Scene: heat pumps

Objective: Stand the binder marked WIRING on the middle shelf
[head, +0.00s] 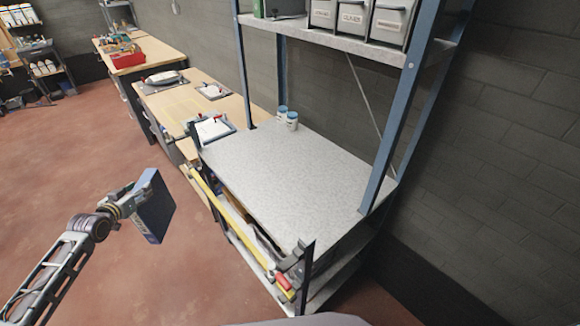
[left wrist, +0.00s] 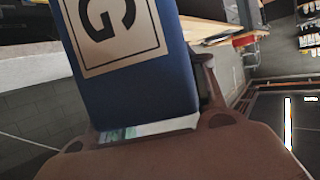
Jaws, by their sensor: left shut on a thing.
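A blue binder (head: 154,207) is held in my left gripper (head: 134,203), in the air to the left of the shelf unit in the head view. In the left wrist view the blue binder (left wrist: 150,80) fills the middle, with a tan label that shows a large letter G; the rest of its word is out of view. My left gripper is shut on it. The middle shelf (head: 290,180) is a grey speckled board, mostly bare, to the right of the binder. My right gripper is not in view.
Two small white and blue jars (head: 287,119) stand at the shelf's back left corner. Blue uprights (head: 400,120) bound the shelf. Labelled bins (head: 355,22) stand on the shelf above. A yellow level (head: 230,220) and a red-handled clamp (head: 286,279) are at the front edge. Workbenches (head: 180,100) stand behind.

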